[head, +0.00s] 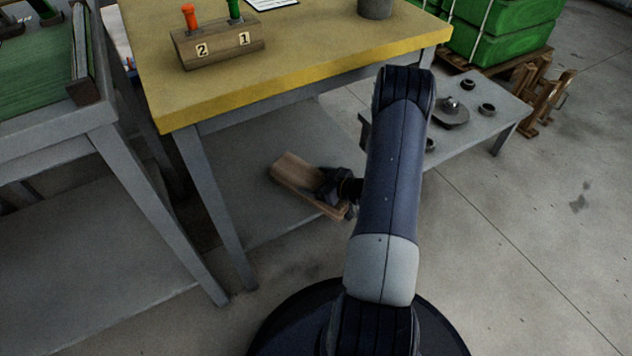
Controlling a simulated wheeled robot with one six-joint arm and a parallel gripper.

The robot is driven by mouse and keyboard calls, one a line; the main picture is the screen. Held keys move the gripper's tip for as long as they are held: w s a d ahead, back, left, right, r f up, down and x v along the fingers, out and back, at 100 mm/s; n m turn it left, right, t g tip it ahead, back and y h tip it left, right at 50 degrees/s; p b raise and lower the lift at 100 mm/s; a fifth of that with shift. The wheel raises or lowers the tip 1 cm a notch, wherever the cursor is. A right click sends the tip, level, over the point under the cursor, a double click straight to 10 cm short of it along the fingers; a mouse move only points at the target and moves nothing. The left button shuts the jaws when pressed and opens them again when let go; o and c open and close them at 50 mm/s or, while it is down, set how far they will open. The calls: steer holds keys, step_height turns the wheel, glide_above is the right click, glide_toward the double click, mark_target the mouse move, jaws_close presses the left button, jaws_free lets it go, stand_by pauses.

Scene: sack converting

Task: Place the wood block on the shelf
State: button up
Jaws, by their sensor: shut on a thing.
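The wood block (295,172) is a long light-brown piece under the yellow-topped table, over the grey lower shelf (262,140). My gripper (326,190) is shut on the block near its middle. The block lies at a slant, its far end up and left and its near end toward the shelf's front right edge. My gripper partly hides the block. I cannot tell whether the block touches the shelf or is held just above it.
The yellow tabletop (305,58) overhangs the shelf and carries a numbered wooden holder (219,47) and a grey pot (375,8). Grey table legs (213,195) stand at left. A low grey table (487,110) with metal parts stands at right. Floor at right is open.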

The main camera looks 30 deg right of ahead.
steer(key=shift+r, duration=0.1)
steer(key=o, duration=1.5)
steer(key=shift+c, duration=0.2)
steer(key=shift+s+d+r, duration=0.1)
steer(key=shift+s+r, duration=0.05)
steer(key=p+v, duration=0.3)
steer(key=v, duration=0.8)
steer(key=shift+s+d+p, duration=0.1)
steer(key=shift+s+p, duration=0.2)
steer(key=shift+p, duration=0.1)
